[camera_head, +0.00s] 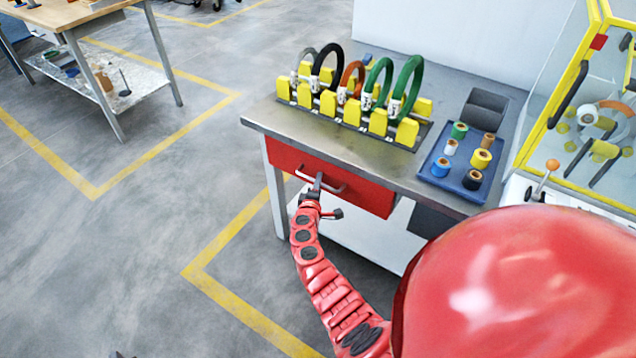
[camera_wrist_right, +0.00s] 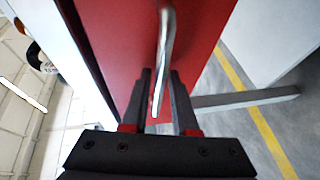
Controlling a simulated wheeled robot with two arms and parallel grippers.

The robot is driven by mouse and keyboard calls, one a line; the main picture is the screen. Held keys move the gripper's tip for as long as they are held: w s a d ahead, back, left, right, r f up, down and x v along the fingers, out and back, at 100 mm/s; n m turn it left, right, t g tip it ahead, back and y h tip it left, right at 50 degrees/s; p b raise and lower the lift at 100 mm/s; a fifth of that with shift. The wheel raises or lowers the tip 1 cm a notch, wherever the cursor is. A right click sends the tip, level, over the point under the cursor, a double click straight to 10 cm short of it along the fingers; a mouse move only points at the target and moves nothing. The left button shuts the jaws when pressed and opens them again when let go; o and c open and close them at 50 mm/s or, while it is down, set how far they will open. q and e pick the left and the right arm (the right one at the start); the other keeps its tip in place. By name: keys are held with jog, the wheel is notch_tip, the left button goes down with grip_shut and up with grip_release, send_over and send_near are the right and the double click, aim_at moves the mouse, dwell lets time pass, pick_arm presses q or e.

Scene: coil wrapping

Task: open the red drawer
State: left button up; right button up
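The red drawer (camera_head: 362,192) is under the grey worktable's front edge and looks closed, its front about flush below the tabletop. Its metal bar handle (camera_head: 335,188) is on the front panel. My right gripper (camera_head: 317,183) is at the left part of the handle, its fingers close together around the bar. In the right wrist view, the handle (camera_wrist_right: 167,35) runs between the two dark fingers (camera_wrist_right: 161,88), with the red drawer front (camera_wrist_right: 115,40) behind. The exact finger contact is hard to see. My left gripper is not in view.
On the worktable (camera_head: 285,118), a yellow rack (camera_head: 378,122) holds several coils. A blue tray (camera_head: 436,172) holds several tape rolls. A yellow-framed machine (camera_head: 545,110) stands at the right. A wooden table (camera_head: 62,18) is at the back left. The floor before the drawer's left side is clear.

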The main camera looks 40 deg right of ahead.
grip_shut()
dwell(1.3)
